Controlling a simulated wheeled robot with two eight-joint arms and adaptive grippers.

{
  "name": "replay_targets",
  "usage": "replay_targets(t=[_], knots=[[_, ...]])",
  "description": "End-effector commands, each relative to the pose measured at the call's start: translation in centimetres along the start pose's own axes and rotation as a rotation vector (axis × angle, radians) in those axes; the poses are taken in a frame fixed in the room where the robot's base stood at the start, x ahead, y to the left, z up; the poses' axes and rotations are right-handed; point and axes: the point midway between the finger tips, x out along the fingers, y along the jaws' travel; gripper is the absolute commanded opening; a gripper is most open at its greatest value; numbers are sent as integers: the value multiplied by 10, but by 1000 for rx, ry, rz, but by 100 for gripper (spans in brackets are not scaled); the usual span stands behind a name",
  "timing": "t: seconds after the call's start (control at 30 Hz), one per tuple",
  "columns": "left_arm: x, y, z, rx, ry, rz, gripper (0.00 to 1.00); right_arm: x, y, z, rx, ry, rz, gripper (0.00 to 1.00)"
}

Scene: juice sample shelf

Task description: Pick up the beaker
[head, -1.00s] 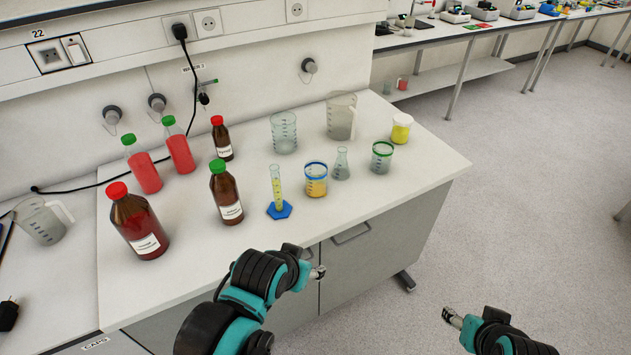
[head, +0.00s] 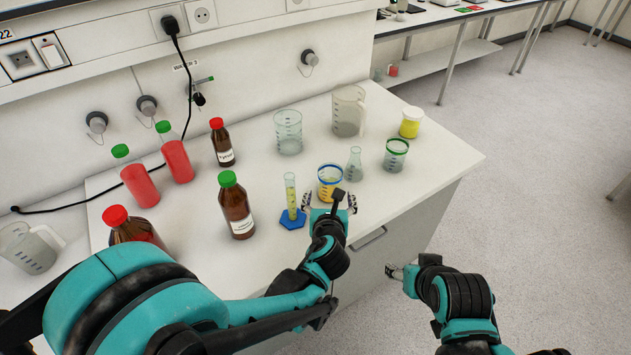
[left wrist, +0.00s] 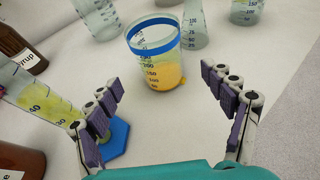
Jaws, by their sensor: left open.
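A small beaker (head: 329,184) with a blue rim and yellow-orange contents stands upright on the white bench. In the left wrist view the beaker (left wrist: 155,60) is ahead of the open fingers, centred between them and apart from both. My left gripper (head: 329,201) is open and empty at its near side; the wrist partly hides its base. It also shows in the left wrist view (left wrist: 162,85). My right gripper (head: 392,271) is off the bench's front edge, far from the beaker; its jaws are too small to judge.
A graduated cylinder (head: 290,194) on a blue base stands close left of the left gripper. A flask (head: 354,164) and a green-rimmed beaker (head: 396,155) stand right. A clear beaker (head: 288,133), a jug (head: 348,112) and several bottles stand around. The bench's right front corner is clear.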

Motion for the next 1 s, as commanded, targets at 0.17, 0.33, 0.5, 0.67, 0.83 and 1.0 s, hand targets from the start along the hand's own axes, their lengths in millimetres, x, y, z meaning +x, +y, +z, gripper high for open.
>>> replay_targets(t=[0.17,0.33,0.5,0.67,0.83,1.0], knots=[[21,1,-2,7,-1,3,82,6,0,5,0,0,0,59],[36,1,-1,5,-1,2,82,12,0,8,0,0,0,59],[63,1,-1,3,0,4,82,22,0,16,0,0,0,59],[76,1,1,4,0,2,82,25,0,18,0,0,0,59],[76,0,2,4,0,1,82,24,0,17,0,0,0,59],[76,0,2,4,0,2,37,24,0,17,0,0,0,59]])
